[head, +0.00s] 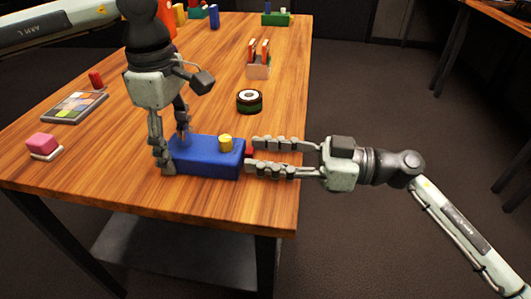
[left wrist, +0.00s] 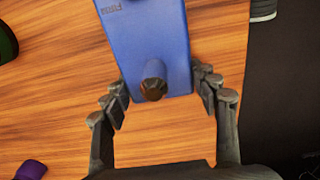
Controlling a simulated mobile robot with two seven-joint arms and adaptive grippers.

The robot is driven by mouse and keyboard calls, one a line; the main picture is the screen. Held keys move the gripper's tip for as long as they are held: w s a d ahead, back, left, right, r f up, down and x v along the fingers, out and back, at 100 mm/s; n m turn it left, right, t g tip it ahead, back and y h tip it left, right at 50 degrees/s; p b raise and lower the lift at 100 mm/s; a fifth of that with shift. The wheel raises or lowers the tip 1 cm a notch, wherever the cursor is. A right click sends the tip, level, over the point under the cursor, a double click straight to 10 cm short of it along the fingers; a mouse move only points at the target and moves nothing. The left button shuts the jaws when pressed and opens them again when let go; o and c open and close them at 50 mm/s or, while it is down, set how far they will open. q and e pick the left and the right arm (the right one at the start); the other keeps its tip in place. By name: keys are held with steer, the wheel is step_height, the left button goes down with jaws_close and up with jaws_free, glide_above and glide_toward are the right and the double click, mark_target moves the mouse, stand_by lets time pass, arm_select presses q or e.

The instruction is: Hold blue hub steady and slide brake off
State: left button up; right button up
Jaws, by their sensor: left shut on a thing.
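The blue hub (head: 205,157) is a long block lying on the wooden table near its front right corner. A yellow knob (head: 225,142) stands on its top. A small red piece (head: 249,149), likely the brake, shows at its right end. My left gripper (head: 172,154) comes down from above and is shut on the hub's left end, one finger on each side. In the left wrist view the hub (left wrist: 150,35) lies between the fingers, with a dark round knob on its near end. My right gripper (head: 251,153) is level and open, its fingertips either side of the red piece.
A round green and white disc (head: 249,101) stands behind the hub. A holder with red pieces (head: 258,62) is further back. A pink block (head: 43,145) and a grey panel with coloured squares (head: 75,106) lie at left. The table's right edge is close to the hub.

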mark_target(240, 166)
steer(key=shift+c, duration=0.3)
jaws_close()
steer(key=shift+s+a, duration=0.1)
steer(key=shift+s, duration=1.65)
steer(key=shift+o, duration=0.3)
jaws_free()
steer(key=d, duration=1.2)
steer(key=shift+s, duration=0.45)
